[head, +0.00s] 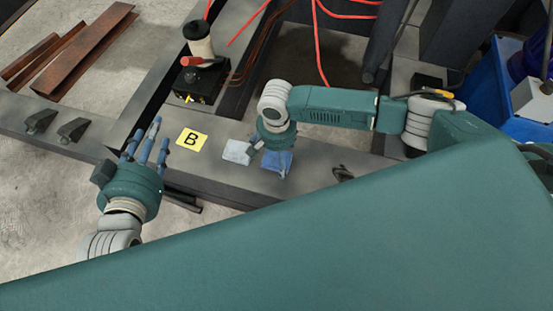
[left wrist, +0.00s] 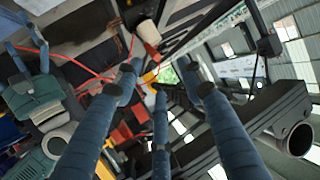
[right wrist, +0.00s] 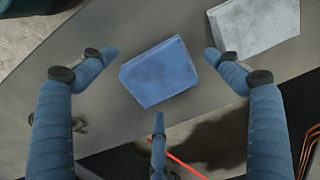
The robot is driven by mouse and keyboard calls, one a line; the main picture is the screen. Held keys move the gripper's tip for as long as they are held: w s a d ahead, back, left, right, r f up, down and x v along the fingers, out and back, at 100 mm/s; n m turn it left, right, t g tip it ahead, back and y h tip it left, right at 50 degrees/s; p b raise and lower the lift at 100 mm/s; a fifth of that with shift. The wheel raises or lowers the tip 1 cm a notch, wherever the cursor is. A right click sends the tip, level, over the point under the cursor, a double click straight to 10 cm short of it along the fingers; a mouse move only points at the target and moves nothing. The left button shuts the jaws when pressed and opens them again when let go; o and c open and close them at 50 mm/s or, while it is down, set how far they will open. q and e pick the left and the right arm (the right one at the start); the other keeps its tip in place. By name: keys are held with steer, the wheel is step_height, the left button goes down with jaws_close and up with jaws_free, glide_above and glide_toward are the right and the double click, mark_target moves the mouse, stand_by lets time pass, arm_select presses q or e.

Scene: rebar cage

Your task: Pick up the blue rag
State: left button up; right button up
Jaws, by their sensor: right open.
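The blue rag (right wrist: 158,73) lies folded flat on a grey beam; in the right wrist view it sits between and beyond my spread fingers. In the head view the blue rag (head: 277,162) is partly hidden under my right gripper (head: 270,150). My right gripper, also in its wrist view (right wrist: 158,85), is open and empty above the rag; I cannot tell whether a finger touches it. My left gripper (head: 146,140) is open with fingers spread, over the beam's left part. In the left wrist view its fingers (left wrist: 160,85) hold nothing.
A pale grey rag (head: 238,151) lies beside the blue one; it also shows in the right wrist view (right wrist: 255,25). A yellow card marked B (head: 192,139) lies further left on the beam (head: 225,185). A black box with a red-handled item (head: 201,75) stands behind. Red cables hang at the back.

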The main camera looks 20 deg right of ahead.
steer(key=c, duration=1.5)
steer(key=shift+c, duration=0.3)
steer(key=shift+r, duration=0.1)
